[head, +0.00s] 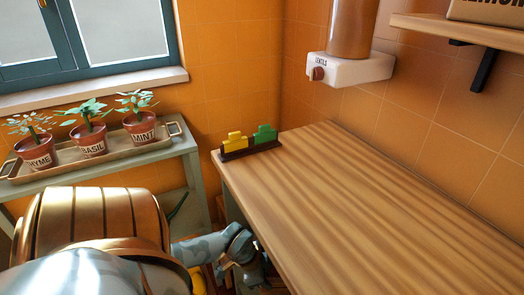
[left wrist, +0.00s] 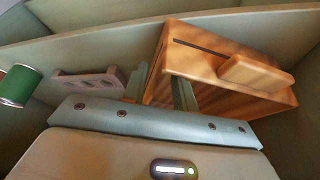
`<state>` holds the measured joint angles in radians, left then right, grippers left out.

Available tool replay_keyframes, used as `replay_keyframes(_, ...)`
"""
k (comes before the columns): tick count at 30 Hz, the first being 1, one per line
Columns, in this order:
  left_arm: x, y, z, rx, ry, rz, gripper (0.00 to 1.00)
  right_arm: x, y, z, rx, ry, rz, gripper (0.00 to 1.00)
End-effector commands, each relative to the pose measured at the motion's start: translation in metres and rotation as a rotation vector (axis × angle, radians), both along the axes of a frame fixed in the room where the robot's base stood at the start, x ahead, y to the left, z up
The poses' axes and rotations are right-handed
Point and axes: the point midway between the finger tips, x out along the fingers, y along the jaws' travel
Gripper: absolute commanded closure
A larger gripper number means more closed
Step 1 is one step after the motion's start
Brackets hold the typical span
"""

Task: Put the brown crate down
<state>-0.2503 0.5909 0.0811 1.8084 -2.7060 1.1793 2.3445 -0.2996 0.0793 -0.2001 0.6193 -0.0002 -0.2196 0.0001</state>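The brown crate (left wrist: 205,38) is the orange-brown wooden box in the left wrist view, tilted in the picture, with a dark slot and a raised paler block on it. My left gripper (left wrist: 160,82) has one finger on each side of the box's near-left wall, and the wall fills the gap between them. In the head view my left gripper (head: 243,250) is low, just left of the wooden counter (head: 370,210); only small bits of brown show around it, and the crate is mostly hidden there. My right gripper is out of view.
The counter top is bare except for a dark holder with yellow and green pieces (head: 250,142) at its far left corner. Potted herbs (head: 90,140) stand on a side table. A lentils dispenser (head: 350,68) hangs above. A green can (left wrist: 18,85) and a grey holed block (left wrist: 88,84) are near the crate.

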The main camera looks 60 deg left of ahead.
Motion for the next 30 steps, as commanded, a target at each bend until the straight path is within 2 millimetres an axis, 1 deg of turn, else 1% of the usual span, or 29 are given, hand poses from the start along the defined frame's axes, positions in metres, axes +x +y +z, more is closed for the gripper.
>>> replay_keyframes(2, -0.003, 0.001, -0.001, 0.000, 0.003, 0.001, 0.72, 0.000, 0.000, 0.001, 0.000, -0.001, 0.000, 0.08)
replay_keyframes(8, -0.003, 0.001, -0.002, 0.000, 0.004, 0.001, 0.72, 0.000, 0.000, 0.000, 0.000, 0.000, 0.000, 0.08)
replay_keyframes(11, -0.003, 0.001, -0.002, 0.000, 0.004, 0.001, 0.47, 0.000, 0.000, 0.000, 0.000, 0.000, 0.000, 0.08)
replay_keyframes(12, -0.003, 0.001, -0.002, 0.000, 0.004, 0.001, 0.36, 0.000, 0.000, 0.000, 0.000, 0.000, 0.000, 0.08)
replay_keyframes(14, -0.003, 0.001, -0.002, 0.000, 0.004, 0.001, 0.19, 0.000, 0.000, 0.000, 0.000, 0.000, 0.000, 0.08)
replay_keyframes(15, -0.003, 0.001, -0.002, 0.000, 0.004, 0.001, 0.08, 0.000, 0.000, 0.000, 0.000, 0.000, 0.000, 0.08)
replay_keyframes(16, -0.003, 0.001, -0.002, 0.000, 0.003, 0.001, 0.00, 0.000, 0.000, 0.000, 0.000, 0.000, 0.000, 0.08)
replay_keyframes(23, -0.003, 0.001, -0.001, 0.001, 0.002, 0.001, 0.00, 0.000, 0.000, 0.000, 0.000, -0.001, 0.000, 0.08)
replay_keyframes(25, -0.003, 0.002, 0.002, 0.001, 0.002, 0.001, 0.00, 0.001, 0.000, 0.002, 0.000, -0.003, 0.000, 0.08)
replay_keyframes(28, -0.006, 0.004, 0.015, 0.001, -0.002, 0.001, 0.00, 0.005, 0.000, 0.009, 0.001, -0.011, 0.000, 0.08)
replay_keyframes(30, -0.011, 0.006, 0.029, 0.001, -0.002, 0.001, 0.00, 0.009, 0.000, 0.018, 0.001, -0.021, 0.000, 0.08)
